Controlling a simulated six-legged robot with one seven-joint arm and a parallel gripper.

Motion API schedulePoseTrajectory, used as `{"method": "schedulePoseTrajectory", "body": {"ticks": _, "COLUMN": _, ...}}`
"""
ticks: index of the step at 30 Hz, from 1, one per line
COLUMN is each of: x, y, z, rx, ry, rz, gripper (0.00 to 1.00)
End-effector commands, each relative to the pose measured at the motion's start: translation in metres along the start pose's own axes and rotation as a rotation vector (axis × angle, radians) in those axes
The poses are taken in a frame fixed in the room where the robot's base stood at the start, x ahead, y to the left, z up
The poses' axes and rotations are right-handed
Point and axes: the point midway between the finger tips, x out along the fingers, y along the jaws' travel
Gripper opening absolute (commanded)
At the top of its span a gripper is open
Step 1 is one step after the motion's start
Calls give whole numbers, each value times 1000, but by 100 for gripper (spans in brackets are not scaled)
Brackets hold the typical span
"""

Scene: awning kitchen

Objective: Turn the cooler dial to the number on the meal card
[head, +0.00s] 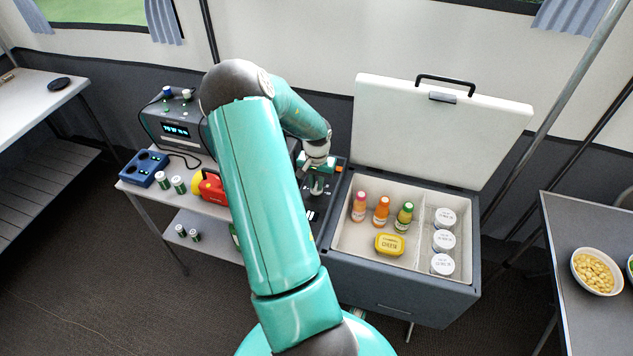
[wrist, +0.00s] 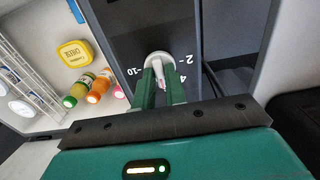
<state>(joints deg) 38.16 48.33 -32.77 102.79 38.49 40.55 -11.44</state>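The cooler dial (wrist: 158,62) is a white round knob with a raised grip bar and a red mark, on a dark panel in the wrist view. White numbers 2, 4 and 10 show around it; the others are hidden behind my fingers. My gripper (wrist: 161,80) has its two green fingers on either side of the grip bar, closed on it. In the head view my gripper (head: 317,184) is at the dark panel left of the cooler (head: 400,290), and the dial there is hidden. I cannot make out a meal card in either view.
The cooler's white lid (head: 437,125) stands open, with bottles, a yellow cheese tub (head: 389,244) and white-lidded jars inside. Left are a red-and-yellow torch (head: 208,187), a blue device (head: 145,168) and a display unit (head: 176,130). A bowl (head: 596,271) stands on the right table.

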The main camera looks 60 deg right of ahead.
Motion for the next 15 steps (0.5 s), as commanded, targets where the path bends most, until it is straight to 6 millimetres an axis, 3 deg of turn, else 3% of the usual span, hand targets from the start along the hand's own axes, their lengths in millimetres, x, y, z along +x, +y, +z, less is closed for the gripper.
{"method": "schedulePoseTrajectory", "body": {"ticks": 15, "x": 0, "y": 0, "z": 0, "rx": 55, "ry": 0, "rz": 0, "gripper": 0}}
